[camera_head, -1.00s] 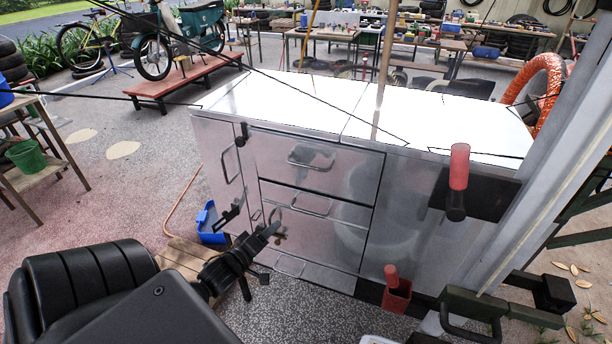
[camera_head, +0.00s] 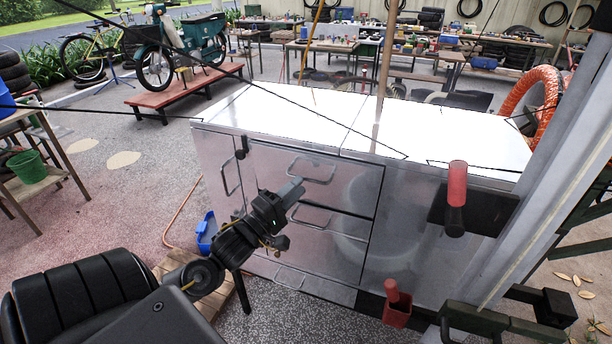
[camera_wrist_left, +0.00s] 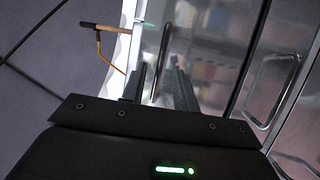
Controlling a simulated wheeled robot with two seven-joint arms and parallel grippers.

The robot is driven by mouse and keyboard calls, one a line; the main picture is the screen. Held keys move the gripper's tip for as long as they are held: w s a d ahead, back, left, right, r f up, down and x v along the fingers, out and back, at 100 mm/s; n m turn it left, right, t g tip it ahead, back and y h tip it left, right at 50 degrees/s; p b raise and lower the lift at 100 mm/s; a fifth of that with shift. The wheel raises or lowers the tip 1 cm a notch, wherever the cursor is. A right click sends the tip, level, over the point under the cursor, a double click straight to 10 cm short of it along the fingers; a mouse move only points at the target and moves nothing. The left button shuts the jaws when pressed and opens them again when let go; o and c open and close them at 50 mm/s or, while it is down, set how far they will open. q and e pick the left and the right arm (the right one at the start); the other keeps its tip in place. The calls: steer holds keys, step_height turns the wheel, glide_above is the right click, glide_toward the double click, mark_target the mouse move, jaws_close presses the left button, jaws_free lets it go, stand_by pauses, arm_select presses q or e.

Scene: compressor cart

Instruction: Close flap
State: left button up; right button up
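The grey metal cart (camera_head: 410,240) stands in the middle of the head view. Its upper front panel (camera_head: 345,185), which looks like the flap, carries a bar handle (camera_head: 312,172). I cannot tell how far it stands open. My left gripper (camera_head: 296,187) is in front of this panel, just below and left of the handle, and hides part of the front. In the left wrist view the gripper's fingers (camera_wrist_left: 158,88) are apart, with a bar handle (camera_wrist_left: 164,50) showing between them. Contact with the bar cannot be made out. My right gripper is out of view.
A second bar handle (camera_head: 311,216) sits lower on the front, and another (camera_head: 231,174) on the left side. A blue bin (camera_head: 206,232) stands on the floor at the left. A red-handled part (camera_head: 457,190) juts out at the right.

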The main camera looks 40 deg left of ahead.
mark_target(306, 178)
arm_select(q)
steer(key=shift+p+x, duration=0.4)
steer(key=shift+x, duration=1.7)
jaws_close()
